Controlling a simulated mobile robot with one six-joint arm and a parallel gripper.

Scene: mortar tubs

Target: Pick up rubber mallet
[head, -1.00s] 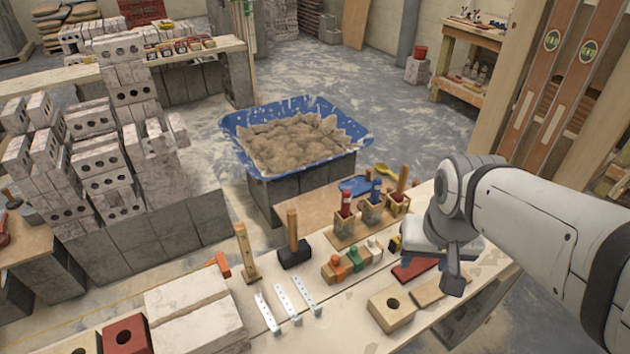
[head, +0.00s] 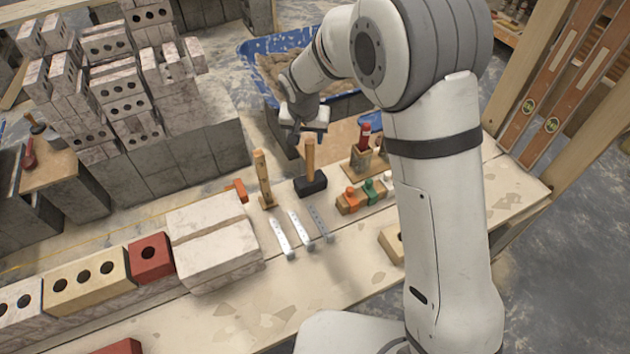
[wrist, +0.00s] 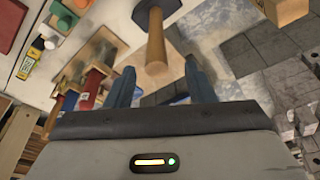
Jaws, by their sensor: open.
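The rubber mallet (head: 310,186) stands on its black head on the workbench, its wooden handle pointing up. In the wrist view its handle (wrist: 155,38) rises toward me, the dark head partly seen at the top edge. My gripper (head: 297,138) is open and empty beside the upper handle in the head view. In the wrist view the handle's end lies between the two dark fingers of my gripper (wrist: 158,72), slightly beyond their tips.
A wooden-handled tool (head: 263,180) stands left of the mallet. Metal straps (head: 298,232) lie in front. Behind is a blue tub (head: 256,50) of sand.

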